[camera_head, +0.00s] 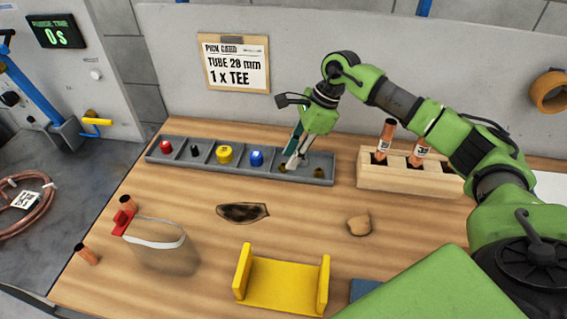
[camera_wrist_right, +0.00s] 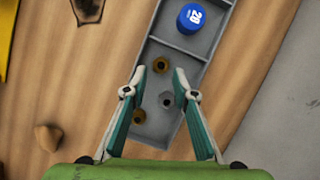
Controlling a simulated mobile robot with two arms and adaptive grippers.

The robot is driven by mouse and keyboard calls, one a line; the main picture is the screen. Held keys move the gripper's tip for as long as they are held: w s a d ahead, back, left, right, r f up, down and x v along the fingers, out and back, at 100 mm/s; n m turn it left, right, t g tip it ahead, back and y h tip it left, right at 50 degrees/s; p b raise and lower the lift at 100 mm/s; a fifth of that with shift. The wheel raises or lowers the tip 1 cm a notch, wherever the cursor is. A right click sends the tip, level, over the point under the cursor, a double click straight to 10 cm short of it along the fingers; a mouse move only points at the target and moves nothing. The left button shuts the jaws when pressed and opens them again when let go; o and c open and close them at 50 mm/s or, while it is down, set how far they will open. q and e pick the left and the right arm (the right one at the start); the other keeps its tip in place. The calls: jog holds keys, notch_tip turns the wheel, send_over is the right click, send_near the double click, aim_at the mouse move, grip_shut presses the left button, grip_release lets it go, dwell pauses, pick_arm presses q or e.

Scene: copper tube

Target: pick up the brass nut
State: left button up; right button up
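Small brass nuts lie in the end compartment of the grey tray (camera_head: 222,173). In the right wrist view, one brass nut (camera_wrist_right: 160,64) lies just beyond the fingertips, a duller grey-brown one (camera_wrist_right: 167,98) sits between the fingers, and another brass one (camera_wrist_right: 139,115) is by the left finger. In the head view, one nut (camera_head: 318,173) shows to the right of the fingers and another (camera_head: 282,169) to their left. My right gripper (camera_head: 292,164) points down over this compartment, open and empty; it also shows in the right wrist view (camera_wrist_right: 159,76). My left gripper is not in view.
Other compartments hold a blue cap (camera_head: 256,158), a yellow cap (camera_head: 224,154), and black and red pieces. A wooden block (camera_head: 400,181) with copper tubes stands right of the tray. A yellow cradle (camera_head: 283,285) and a canvas-like pouch (camera_head: 163,255) are nearer the front.

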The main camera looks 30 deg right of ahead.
jog(key=shift+x, duration=1.3)
jog(key=shift+w, duration=0.1)
grip_shut()
jog(key=shift+r, duration=0.1)
jog(key=shift+r+b, duration=0.3)
jog(key=shift+r, duration=0.2)
jog(key=s+a+r+b, duration=0.5)
jog(key=s+a+r, duration=0.1)
jog(key=s+r, duration=0.6)
jog(key=shift+s, duration=0.35)
